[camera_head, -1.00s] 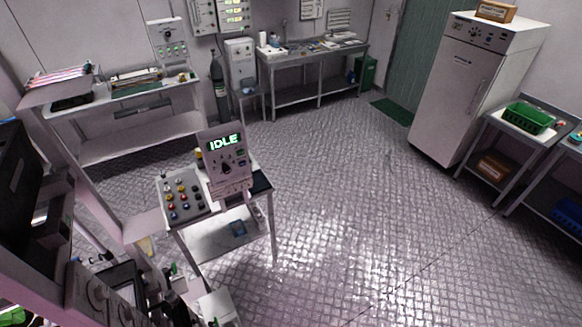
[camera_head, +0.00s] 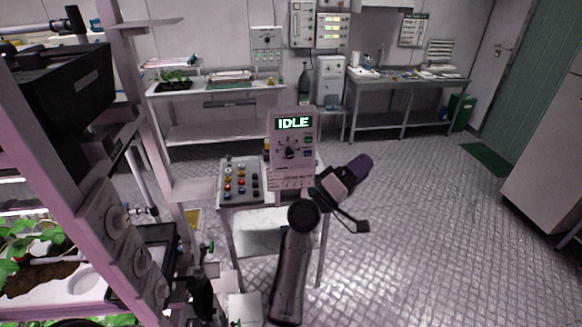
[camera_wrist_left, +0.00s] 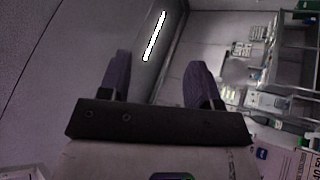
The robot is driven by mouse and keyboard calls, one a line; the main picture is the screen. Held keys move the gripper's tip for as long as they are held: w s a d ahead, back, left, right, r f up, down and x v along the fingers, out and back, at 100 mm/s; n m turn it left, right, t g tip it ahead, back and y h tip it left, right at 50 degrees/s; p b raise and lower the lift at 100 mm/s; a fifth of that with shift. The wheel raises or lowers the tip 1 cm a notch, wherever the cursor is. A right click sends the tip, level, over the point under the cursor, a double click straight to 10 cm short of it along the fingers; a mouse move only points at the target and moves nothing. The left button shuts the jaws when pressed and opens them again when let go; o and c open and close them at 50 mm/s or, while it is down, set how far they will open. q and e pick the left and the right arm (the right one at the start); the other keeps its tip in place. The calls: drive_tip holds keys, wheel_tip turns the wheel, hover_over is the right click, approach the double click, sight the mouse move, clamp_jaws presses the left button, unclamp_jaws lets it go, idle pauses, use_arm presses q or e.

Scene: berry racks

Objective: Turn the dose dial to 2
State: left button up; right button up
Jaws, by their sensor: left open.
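The white control panel (camera_head: 274,165) with a lit green IDLE display (camera_head: 293,123) stands upright on a small table near the middle of the head view. Its round dark dial (camera_head: 290,152) sits below the display; the pointer setting and marks are too small to read. My left gripper (camera_head: 360,166) is raised to the right of the panel, apart from it. In the left wrist view my left gripper (camera_wrist_left: 160,80) has its two purple fingers spread with nothing between them. The dial does not show there. My right gripper is not in view.
A button box (camera_head: 240,182) with rows of coloured knobs lies on the table left of the panel. A pink-white rack with plants (camera_head: 40,245) stands close on the left. Benches (camera_head: 410,80) line the back wall. The floor on the right is clear.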

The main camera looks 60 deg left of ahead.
use_arm(q)
drive_tip(key=a+n+y, duration=0.9)
drive_tip(key=n+y, duration=0.4)
drive_tip(key=n, duration=0.2)
drive_tip(key=n+g+y+b, duration=0.1)
drive_tip(key=n+g+y, duration=0.4)
drive_tip(key=n+g, duration=1.4)
approach(290, 156)
drive_tip(key=a+n+t, duration=0.1)
drive_tip(key=a, duration=0.2)
drive_tip(key=w+a+n+t, duration=0.1)
drive_tip(key=a, duration=0.2)
drive_tip(key=w+a+f+b, duration=0.1)
drive_tip(key=a, duration=0.2)
drive_tip(key=shift+w+f+n+t, duration=0.1)
drive_tip(key=shift+w+n+t, duration=0.1)
drive_tip(key=shift+n+t, duration=0.2)
drive_tip(key=shift+x, duration=0.8)
drive_tip(key=shift+w+a, duration=0.1)
drive_tip(key=shift+c, duration=0.2)
